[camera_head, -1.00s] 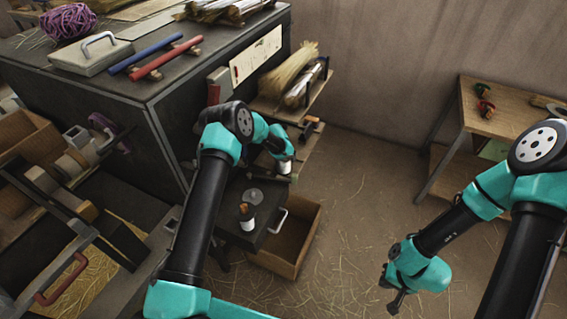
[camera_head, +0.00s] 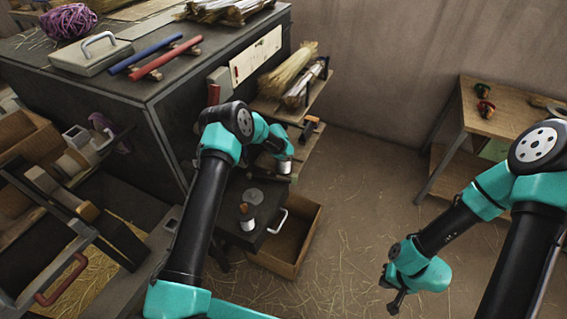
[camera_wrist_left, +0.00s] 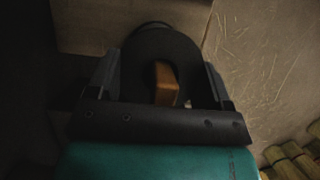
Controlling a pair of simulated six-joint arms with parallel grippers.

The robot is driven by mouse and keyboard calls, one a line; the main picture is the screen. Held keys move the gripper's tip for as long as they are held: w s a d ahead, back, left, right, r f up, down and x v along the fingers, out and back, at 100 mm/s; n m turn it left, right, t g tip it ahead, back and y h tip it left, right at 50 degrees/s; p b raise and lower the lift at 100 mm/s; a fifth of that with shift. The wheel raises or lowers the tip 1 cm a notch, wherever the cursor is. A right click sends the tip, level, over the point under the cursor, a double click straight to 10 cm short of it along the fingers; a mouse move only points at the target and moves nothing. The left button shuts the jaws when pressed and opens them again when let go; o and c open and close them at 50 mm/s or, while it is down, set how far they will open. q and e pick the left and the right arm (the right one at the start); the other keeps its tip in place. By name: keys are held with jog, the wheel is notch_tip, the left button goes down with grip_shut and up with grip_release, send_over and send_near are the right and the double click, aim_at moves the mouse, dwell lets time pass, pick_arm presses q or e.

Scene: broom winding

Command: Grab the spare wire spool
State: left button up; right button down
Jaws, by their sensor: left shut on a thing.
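In the left wrist view my left gripper (camera_wrist_left: 160,80) is shut on a dark, rounded ring-shaped thing (camera_wrist_left: 160,42), which looks like the wire spool. One finger lies along each side of it, and an orange-brown piece shows through its opening. In the head view my left arm reaches toward the shelves beside the cabinet.
A small dark stand (camera_head: 236,235) carries a white-bodied item (camera_head: 249,221) and a grey disc (camera_head: 254,196). An open wooden drawer (camera_head: 305,240) is beside it. Shelves with straw bundles (camera_head: 287,68) stand behind. A wooden table (camera_head: 510,108) is at right. The straw-strewn floor between is clear.

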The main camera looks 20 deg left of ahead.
pick_arm(q)
jog(key=c, duration=0.8)
jog(key=shift+c, duration=0.2)
jog(key=shift+r, duration=0.15)
